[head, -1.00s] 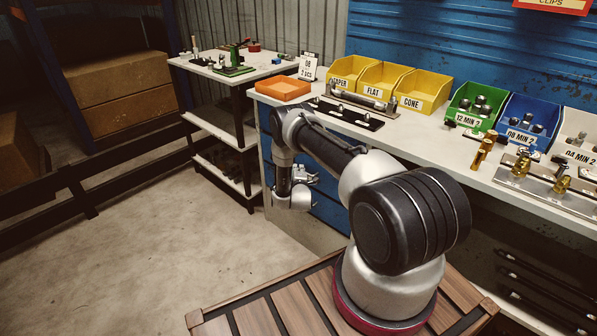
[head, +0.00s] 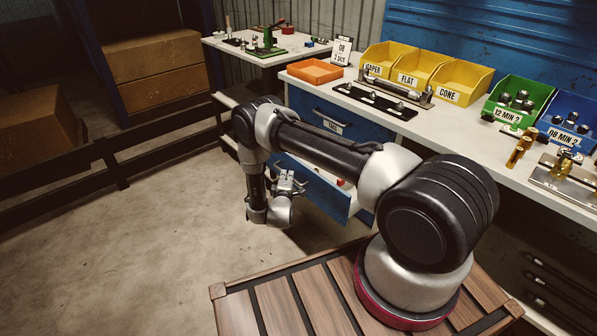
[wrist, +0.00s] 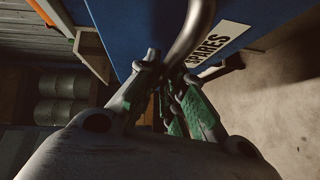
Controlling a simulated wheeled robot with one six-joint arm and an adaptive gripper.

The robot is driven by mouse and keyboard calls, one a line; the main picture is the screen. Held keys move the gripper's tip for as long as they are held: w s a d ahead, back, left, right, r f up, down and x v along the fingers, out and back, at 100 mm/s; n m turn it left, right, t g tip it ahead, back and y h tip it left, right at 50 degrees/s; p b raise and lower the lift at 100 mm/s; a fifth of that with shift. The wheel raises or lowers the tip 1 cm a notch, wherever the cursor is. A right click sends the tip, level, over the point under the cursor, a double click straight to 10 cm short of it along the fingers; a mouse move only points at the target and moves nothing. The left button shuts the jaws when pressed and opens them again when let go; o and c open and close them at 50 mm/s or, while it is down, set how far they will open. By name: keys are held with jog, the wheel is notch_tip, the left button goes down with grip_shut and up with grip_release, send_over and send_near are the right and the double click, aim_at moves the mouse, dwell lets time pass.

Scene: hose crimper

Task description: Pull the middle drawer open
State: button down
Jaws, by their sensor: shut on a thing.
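The middle drawer (head: 330,197) has a blue front and stands pulled out from the bench, with its inside partly showing behind the front. In the wrist view its blue front (wrist: 125,25) carries a white label (wrist: 216,44) reading SPARES and a grey bar handle (wrist: 194,32). My gripper (head: 291,182) is at the drawer front. In the wrist view my gripper (wrist: 165,75) has its green-padded fingers closed around the handle. The fingers hide part of the handle, and my arm covers part of the drawer in the head view.
The blue upper drawer (head: 325,112) above is shut. An orange tray (head: 315,71), yellow bins (head: 425,75) and metal fittings stand on the white bench top. A side table (head: 235,45) is at the back. The concrete floor (head: 140,240) at left is clear.

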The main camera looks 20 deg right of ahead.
jog(key=shift+s+a, duration=0.3)
jog(key=shift+a, duration=0.55)
jog(key=shift+s+a, duration=0.3)
jog(key=shift+a, duration=0.55)
jog(key=c, duration=1.5)
grip_release()
jog(key=v, duration=1.2)
